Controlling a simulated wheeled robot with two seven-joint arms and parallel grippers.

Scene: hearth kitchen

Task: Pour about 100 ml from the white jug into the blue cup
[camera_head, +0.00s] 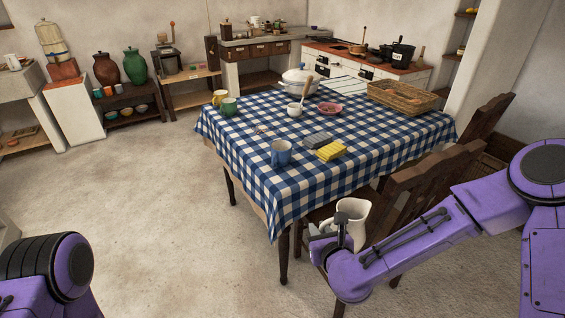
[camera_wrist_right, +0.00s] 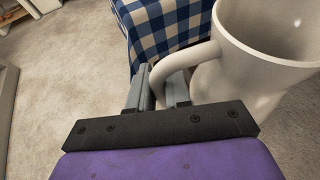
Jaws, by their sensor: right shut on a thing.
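The white jug (camera_head: 352,218) is held upright off the table, in front of the table's near right side. My right gripper (camera_head: 328,232) is shut on the jug's handle. In the right wrist view the fingers (camera_wrist_right: 158,92) close around the handle, and the jug (camera_wrist_right: 262,62) fills the upper right, with its open mouth up. What is inside it cannot be seen. The blue cup (camera_head: 281,153) stands upright near the table's front edge, up and left of the jug and apart from it. My left gripper is out of view; only part of the left arm shows at lower left.
The table has a blue checked cloth (camera_head: 290,190). A yellow cloth (camera_head: 331,151) and a grey-blue item (camera_head: 318,139) lie right of the cup. A white tureen (camera_head: 300,80), a pink bowl (camera_head: 330,109) and a basket (camera_head: 403,95) stand farther back. A wooden chair (camera_head: 420,180) is beside the jug.

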